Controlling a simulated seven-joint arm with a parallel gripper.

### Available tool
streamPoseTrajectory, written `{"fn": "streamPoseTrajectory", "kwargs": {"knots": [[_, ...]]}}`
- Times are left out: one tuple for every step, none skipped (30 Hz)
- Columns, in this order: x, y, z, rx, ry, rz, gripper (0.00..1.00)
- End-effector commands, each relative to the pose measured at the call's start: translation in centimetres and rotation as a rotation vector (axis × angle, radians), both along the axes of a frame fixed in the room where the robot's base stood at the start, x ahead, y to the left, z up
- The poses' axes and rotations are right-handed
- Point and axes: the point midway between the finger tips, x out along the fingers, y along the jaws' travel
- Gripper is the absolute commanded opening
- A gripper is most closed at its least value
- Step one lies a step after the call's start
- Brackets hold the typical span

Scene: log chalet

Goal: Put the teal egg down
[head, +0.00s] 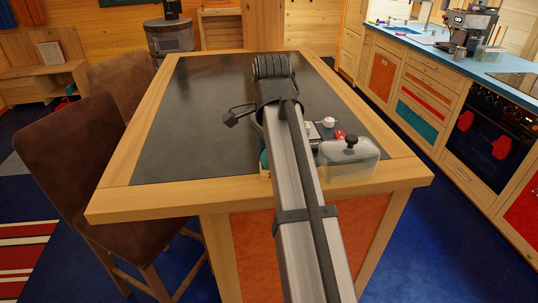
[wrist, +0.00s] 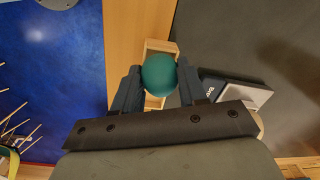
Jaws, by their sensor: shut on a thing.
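The teal egg (wrist: 159,73) is held between the two fingers of my gripper (wrist: 158,82) in the wrist view. A small light-wood box (wrist: 158,47) lies beyond and below the egg, partly hidden by it, at the island's wooden edge. How high the egg is above the box is hard to tell. In the head view my arm hides the gripper; a sliver of teal (head: 263,158) shows left of the arm, above a bit of pale wood.
The island's dark top (head: 200,110) is bare on the left. Right of my arm stand a clear container with a black knob (head: 348,163), a red item (head: 339,134) and a white cup (head: 328,122). A dark box (wrist: 212,84) lies right of the egg. Chairs (head: 70,145) stand left.

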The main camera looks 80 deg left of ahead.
Motion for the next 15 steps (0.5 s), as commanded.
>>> {"fn": "streamPoseTrajectory", "kwargs": {"knots": [[0.01, -0.08, -0.49, -0.001, 0.000, 0.000, 0.27], [0.01, -0.05, -0.60, 0.000, 0.000, 0.000, 0.27], [0.01, -0.01, -0.64, 0.000, 0.000, 0.000, 0.28], [0.00, 0.00, -0.63, 0.000, 0.000, 0.000, 0.28], [0.01, 0.02, -0.62, 0.000, 0.000, 0.000, 0.28], [0.01, 0.02, -0.62, 0.000, 0.000, 0.000, 0.27], [0.01, 0.01, -0.62, 0.000, 0.000, 0.000, 0.27], [0.01, 0.01, -0.63, 0.000, 0.000, 0.000, 0.44], [0.01, 0.01, -0.63, 0.000, 0.000, 0.000, 0.48], [0.01, 0.01, -0.62, 0.000, 0.000, 0.000, 0.51], [0.02, 0.00, -0.62, 0.000, 0.000, 0.000, 0.53], [0.02, 0.00, -0.61, 0.000, 0.000, 0.000, 0.57], [0.02, 0.00, -0.61, 0.000, 0.000, 0.000, 0.60], [0.02, 0.00, -0.60, 0.000, 0.000, 0.000, 0.63], [0.02, 0.00, -0.60, 0.000, 0.000, 0.000, 0.67]]}}
